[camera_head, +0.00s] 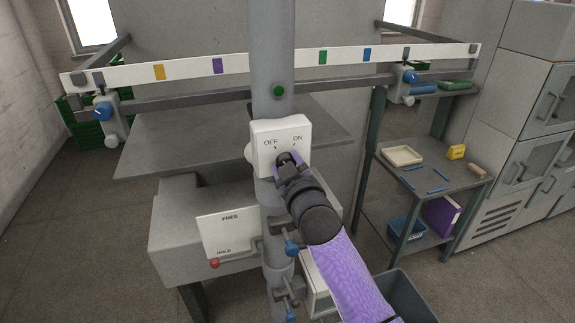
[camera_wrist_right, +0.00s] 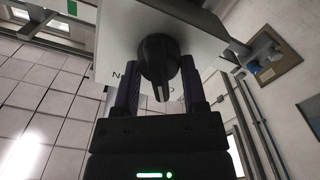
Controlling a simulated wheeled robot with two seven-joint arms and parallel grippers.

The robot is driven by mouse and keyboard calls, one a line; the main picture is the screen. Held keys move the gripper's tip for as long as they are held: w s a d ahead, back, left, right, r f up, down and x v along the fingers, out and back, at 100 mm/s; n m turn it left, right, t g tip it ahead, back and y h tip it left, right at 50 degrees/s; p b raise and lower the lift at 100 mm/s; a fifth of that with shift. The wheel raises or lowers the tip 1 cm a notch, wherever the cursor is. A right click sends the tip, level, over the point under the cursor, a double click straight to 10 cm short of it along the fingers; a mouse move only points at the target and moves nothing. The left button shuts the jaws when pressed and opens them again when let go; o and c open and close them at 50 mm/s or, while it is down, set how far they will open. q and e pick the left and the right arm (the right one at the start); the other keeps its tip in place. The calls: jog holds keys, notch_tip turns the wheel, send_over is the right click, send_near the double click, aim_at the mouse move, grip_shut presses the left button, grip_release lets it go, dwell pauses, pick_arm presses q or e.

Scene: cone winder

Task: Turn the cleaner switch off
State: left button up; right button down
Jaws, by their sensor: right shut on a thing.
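The white switch box (camera_head: 262,134) is on the grey upright post and is marked OFF on the left and ON on the right. My right gripper (camera_head: 287,163) reaches up from the lower right and covers most of the knob in the head view. In the right wrist view, the black knob (camera_wrist_right: 158,62) sits between the two dark purple fingers of my right gripper (camera_wrist_right: 158,88), which is shut on it. The knob's narrow end points between the partly hidden letters there; its exact setting is hard to tell. My left gripper is not in view.
A white FREE/HOLD plate (camera_head: 228,236) is at lower left. A long white rail (camera_head: 190,69) crosses behind the post. A shelf table (camera_head: 440,180) stands at right.

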jog(key=shift+f, duration=0.1)
jog(key=shift+c, duration=0.7)
grip_release()
jog(key=v, duration=1)
